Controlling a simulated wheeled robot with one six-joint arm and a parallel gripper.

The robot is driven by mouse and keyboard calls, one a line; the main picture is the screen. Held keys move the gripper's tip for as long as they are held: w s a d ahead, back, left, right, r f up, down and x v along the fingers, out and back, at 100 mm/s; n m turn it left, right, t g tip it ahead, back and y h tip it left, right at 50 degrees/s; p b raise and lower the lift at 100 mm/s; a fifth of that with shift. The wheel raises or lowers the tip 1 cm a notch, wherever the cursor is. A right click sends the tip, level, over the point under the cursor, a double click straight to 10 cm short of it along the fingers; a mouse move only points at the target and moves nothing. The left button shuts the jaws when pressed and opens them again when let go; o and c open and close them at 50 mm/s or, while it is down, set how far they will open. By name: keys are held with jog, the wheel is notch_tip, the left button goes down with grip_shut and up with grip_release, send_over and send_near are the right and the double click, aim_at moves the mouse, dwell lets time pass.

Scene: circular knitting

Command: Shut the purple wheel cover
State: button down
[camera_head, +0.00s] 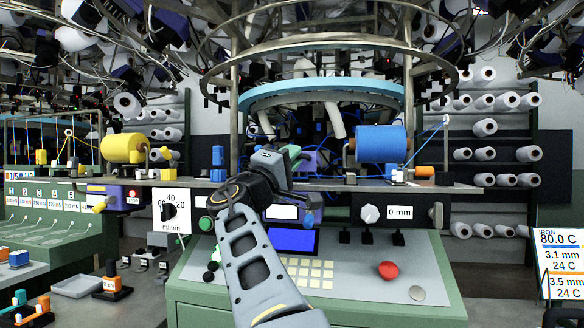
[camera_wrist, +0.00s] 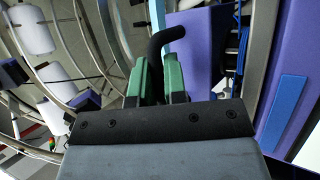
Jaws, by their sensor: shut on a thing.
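My gripper (camera_head: 292,156) is in front of the knitting machine, below its light blue ring. In the wrist view its green fingers (camera_wrist: 160,82) are shut on a black bent handle (camera_wrist: 166,40). The handle's top bends right, toward a purple panel (camera_wrist: 198,48), which looks like the purple wheel cover. In the head view a small purple patch (camera_head: 308,160) shows behind my gripper; my wrist hides much of that area. A larger purple surface (camera_wrist: 296,75) with a blue strip fills the right of the wrist view. I cannot tell how far the cover stands open.
A blue spool (camera_head: 381,145) stands right of my gripper and a yellow spool (camera_head: 122,148) stands left, both above the grey shelf (camera_head: 450,181). Below is the control desk (camera_head: 350,265) with a red button (camera_head: 388,270). The light blue ring (camera_head: 320,91) hangs above.

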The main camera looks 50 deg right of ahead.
jog(key=f+b, duration=0.2)
jog(key=f, duration=0.1)
jog(key=shift+s+a+b, duration=0.15)
jog(key=shift+a+b, duration=0.1)
jog(key=shift+b, duration=0.15)
jog(key=c, duration=1.5)
grip_release()
jog(key=shift+o, duration=0.2)
jog(key=b+v, duration=0.1)
jog(key=v, duration=1.3)
jog(key=shift+d, duration=0.15)
